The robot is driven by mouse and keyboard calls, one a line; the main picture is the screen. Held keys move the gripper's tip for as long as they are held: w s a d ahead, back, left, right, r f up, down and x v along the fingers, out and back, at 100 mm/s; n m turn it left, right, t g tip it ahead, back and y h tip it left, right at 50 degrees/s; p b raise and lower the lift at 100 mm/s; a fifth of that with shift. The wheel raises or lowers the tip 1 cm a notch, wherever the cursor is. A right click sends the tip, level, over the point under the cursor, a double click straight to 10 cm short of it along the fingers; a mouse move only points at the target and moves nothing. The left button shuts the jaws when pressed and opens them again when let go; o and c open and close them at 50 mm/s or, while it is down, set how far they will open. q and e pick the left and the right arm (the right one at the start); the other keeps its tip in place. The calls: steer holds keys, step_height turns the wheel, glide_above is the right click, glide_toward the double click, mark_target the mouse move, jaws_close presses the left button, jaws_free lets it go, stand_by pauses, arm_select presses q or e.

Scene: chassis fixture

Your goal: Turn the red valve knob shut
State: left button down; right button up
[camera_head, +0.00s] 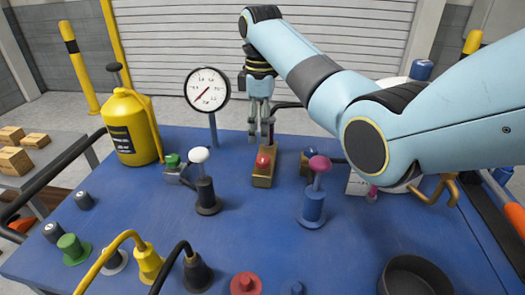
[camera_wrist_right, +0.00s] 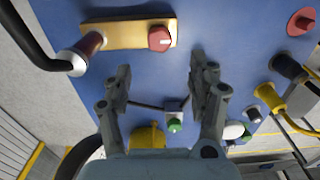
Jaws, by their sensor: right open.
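The red valve knob (camera_head: 263,160) sits on a brass block (camera_head: 262,180) near the middle of the blue bench. In the right wrist view the knob (camera_wrist_right: 160,38) shows on the brass body (camera_wrist_right: 115,35), with a pale mark on its face. My right gripper (camera_head: 262,138) points down just above the knob in the head view. In the right wrist view its fingers (camera_wrist_right: 161,68) are spread apart with nothing between them, and the knob shows beyond the fingertips. I cannot see contact with the knob. My left gripper is in neither view.
A post with a white ball (camera_head: 202,165) and one with a magenta ball (camera_head: 318,170) flank the block. A pressure gauge (camera_head: 207,90) stands behind, a yellow canister (camera_head: 130,128) at left. Cabled plugs, buttons and a black bowl (camera_head: 412,278) fill the front.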

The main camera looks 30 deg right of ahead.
mark_target(262, 158)
step_height(262, 158, down, 4)
steer(key=shift+s+r, duration=0.1)
steer(key=shift+r, duration=0.05)
step_height(262, 158, down, 4)
steer(key=shift+f, duration=0.45)
steer(key=shift+c, duration=0.2)
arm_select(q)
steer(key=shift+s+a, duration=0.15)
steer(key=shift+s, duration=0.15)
arm_select(e)
steer(key=c, duration=1.1)
